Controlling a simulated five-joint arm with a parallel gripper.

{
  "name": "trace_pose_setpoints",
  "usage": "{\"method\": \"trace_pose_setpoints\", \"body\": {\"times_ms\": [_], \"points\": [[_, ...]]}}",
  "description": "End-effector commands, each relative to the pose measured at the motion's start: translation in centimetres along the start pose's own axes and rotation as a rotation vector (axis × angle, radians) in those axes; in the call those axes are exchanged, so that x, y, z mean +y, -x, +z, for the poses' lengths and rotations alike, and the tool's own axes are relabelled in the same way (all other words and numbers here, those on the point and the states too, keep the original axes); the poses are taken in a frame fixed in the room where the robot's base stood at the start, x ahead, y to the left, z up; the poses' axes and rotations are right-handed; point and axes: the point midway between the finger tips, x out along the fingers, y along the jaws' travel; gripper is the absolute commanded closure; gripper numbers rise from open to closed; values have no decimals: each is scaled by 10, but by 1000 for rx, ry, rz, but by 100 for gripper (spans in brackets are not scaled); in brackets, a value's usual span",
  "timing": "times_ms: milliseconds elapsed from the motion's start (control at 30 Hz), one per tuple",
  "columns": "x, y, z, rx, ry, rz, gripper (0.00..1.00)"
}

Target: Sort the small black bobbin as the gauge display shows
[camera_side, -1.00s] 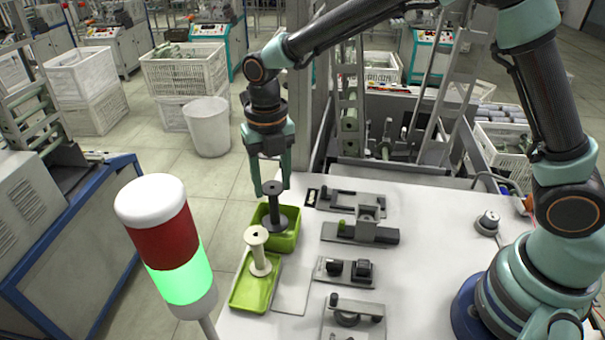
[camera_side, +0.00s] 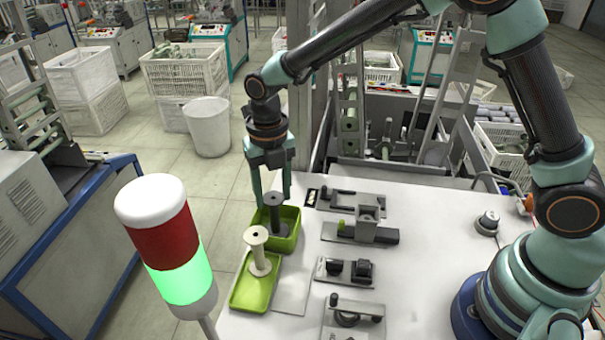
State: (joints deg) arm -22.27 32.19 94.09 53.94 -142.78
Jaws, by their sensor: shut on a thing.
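The small black bobbin (camera_side: 275,214) is upright between the two fingers of my gripper (camera_side: 273,200), which is shut on it. The bobbin's lower flange is down inside the rear green tray (camera_side: 291,241); I cannot tell whether it touches the tray floor. A cream bobbin (camera_side: 259,255) stands upright in the front green tray (camera_side: 250,296), just in front of the black one. The signal lamp (camera_side: 168,245) at the front left has its lower green band lit and its red band above it. I cannot make out a gauge readout.
A round button (camera_side: 488,222) sits farther right. The table's middle right is clear.

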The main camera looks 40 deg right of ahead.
Motion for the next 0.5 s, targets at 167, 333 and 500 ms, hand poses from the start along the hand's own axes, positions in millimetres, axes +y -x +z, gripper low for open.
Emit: {"method": "trace_pose_setpoints", "body": {"times_ms": [167, 333, 500], "points": [[0, -2, 0, 0, 0, 0, 83], [0, -2, 0, 0, 0, 0, 83], [0, -2, 0, 0, 0, 0, 27]]}}
